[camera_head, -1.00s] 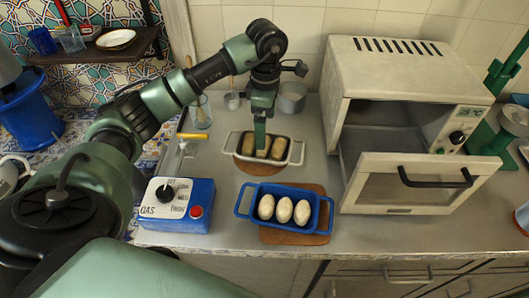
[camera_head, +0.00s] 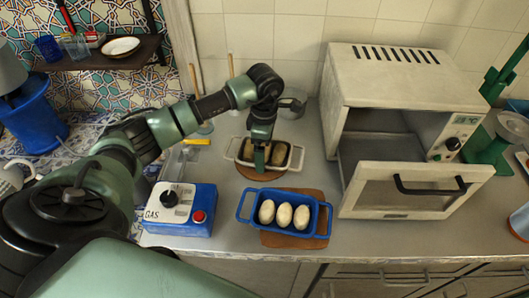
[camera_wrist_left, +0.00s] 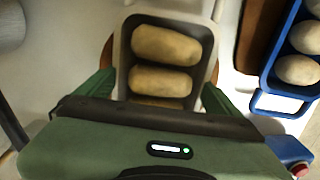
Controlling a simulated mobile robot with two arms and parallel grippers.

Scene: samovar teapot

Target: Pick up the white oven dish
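The white oven dish (camera_head: 279,166) stands on a round brown board (camera_head: 249,172) at the back middle of the counter, with several browned loaves (camera_head: 277,153) in it. In the left wrist view the dish (camera_wrist_left: 124,50) has a dark interior and loaves lying crosswise. My left gripper (camera_head: 261,160) points down at the dish. In the wrist view my left gripper (camera_wrist_left: 160,92) is open, with one green finger at each side of the dish. I cannot tell whether the fingers touch its walls. The gripper body hides the near end of the dish. My right gripper is not in view.
A blue dish (camera_head: 245,207) with pale loaves sits on a wooden board (camera_head: 281,241) in front. A blue and white gas box (camera_head: 180,222) stands to the left. A toaster oven (camera_head: 400,92) with its door (camera_head: 412,186) open stands to the right. A metal cup (camera_head: 291,107) is behind.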

